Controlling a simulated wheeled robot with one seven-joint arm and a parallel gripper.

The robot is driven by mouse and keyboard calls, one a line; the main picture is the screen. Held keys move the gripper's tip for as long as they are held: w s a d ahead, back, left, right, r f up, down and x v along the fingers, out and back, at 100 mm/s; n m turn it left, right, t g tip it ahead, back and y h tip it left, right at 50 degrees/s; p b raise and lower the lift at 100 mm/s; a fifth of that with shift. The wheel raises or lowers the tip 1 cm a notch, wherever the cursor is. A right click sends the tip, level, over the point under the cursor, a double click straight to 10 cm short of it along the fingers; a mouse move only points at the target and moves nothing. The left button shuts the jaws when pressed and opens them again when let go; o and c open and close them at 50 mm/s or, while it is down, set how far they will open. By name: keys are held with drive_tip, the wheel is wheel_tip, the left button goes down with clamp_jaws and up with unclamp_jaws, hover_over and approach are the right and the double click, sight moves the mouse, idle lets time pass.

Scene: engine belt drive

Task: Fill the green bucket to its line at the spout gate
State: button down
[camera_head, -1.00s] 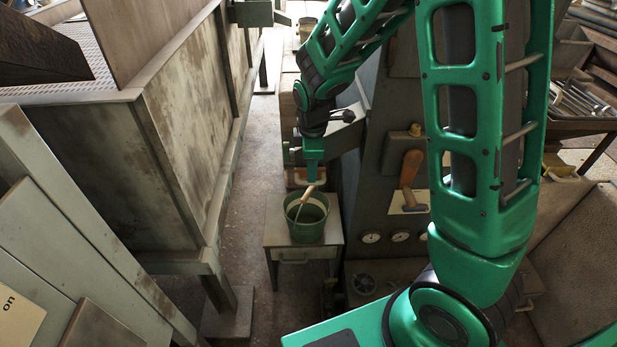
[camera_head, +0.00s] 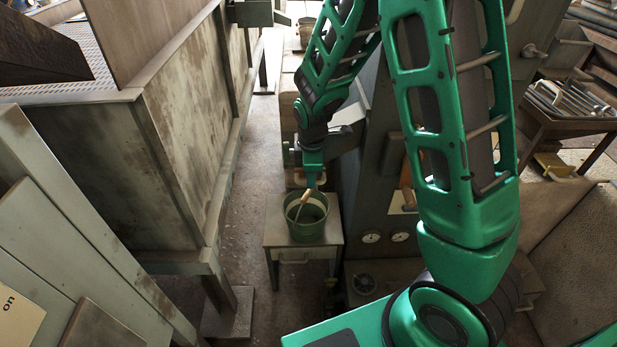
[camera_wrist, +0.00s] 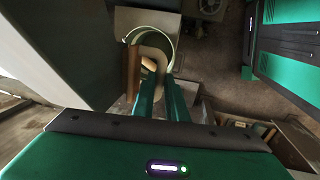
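The green bucket (camera_head: 306,232) stands upright on a small table, with its pale wooden handle grip (camera_head: 301,208) raised and tilted. The bucket's rim also shows at the top of the wrist view (camera_wrist: 172,32). My gripper (camera_head: 312,186) points down just above the bucket, its tips at the upper end of the handle grip. In the wrist view my two green fingers (camera_wrist: 160,88) are close together near a brown bar and a tan curved piece. I cannot tell whether they hold the handle. The bucket's line and contents are not visible, and I cannot identify the spout gate.
The small table (camera_head: 276,236) has a drawer front. A tall stained metal housing (camera_head: 190,125) stands left of the floor aisle (camera_head: 262,150). A dark panel with round gauges (camera_head: 371,237) stands right of the table, partly behind my arm. A tray of metal tools (camera_head: 565,105) is at far right.

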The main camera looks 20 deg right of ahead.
drive_tip(key=shift+s+a, duration=0.3)
drive_tip(key=shift+s, duration=0.6)
drive_tip(key=shift+r, duration=0.1)
drive_tip(key=c, duration=1.8)
unclamp_jaws()
drive_tip(key=shift+o, duration=0.2)
wheel_tip(320, 180, up, 10)
drive_tip(key=s, duration=0.2)
drive_tip(key=shift+a+r, duration=0.25)
drive_tip(key=shift+a, duration=0.05)
drive_tip(key=shift+c, duration=0.7)
